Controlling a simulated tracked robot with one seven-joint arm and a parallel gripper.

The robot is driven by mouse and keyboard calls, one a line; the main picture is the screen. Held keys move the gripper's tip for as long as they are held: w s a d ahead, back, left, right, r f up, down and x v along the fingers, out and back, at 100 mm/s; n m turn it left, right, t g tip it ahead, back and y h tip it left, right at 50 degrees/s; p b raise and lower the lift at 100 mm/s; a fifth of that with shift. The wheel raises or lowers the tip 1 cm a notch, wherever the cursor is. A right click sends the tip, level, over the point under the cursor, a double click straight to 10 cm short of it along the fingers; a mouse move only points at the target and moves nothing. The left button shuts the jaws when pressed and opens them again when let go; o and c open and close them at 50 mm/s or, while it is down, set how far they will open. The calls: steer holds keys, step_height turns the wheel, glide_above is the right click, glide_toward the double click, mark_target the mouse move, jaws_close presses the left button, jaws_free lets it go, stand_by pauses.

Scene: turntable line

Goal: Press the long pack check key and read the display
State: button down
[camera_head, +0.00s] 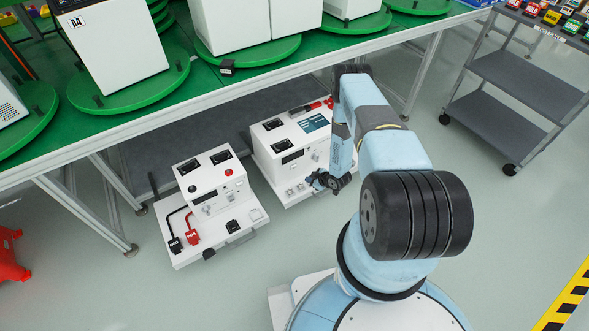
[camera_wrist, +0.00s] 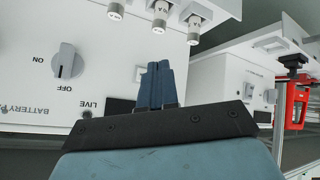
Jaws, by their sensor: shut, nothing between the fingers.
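My gripper (camera_head: 322,182) is at the front of the right unit (camera_head: 270,163), which has a dark front window (camera_head: 292,157). In the wrist view my gripper (camera_wrist: 157,72) is shut and empty, its blue fingertips against or just before a white panel (camera_wrist: 110,50), contact unclear. This panel appears upside down, with a grey ON/OFF knob (camera_wrist: 67,62), a "LIVE" mark and a dark rectangle (camera_wrist: 121,107) partly behind the gripper. I cannot make out the long pack check key or any reading.
Several small cylinders (camera_wrist: 159,17) marked in amps stick out near the fingers. The left unit (camera_head: 210,185) carries red and black plugs (camera_head: 191,235). A grey cart (camera_head: 520,85) stands at right; floor between is clear.

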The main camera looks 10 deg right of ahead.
mark_target(294, 167)
steer(key=shift+s+a+f, duration=0.15)
steer(key=shift+s+f, duration=0.35)
steer(key=shift+s+a+f, duration=0.15)
steer(key=shift+s+f, duration=0.3)
steer(key=w+a, duration=0.2)
steer(key=w, duration=0.6)
steer(key=shift+w+a, duration=0.2)
steer(key=shift+a, duration=0.15)
steer(key=shift+w, duration=0.2)
stand_by(1.4)
steer(key=shift+w+a+r, duration=0.1)
steer(key=shift+w, duration=0.1)
steer(key=shift+w+a, duration=0.2)
steer(key=shift+w, duration=0.25)
stand_by(1.1)
steer(key=shift+s, duration=0.15)
steer(key=shift+s+d, duration=0.3)
steer(key=shift+s, duration=0.4)
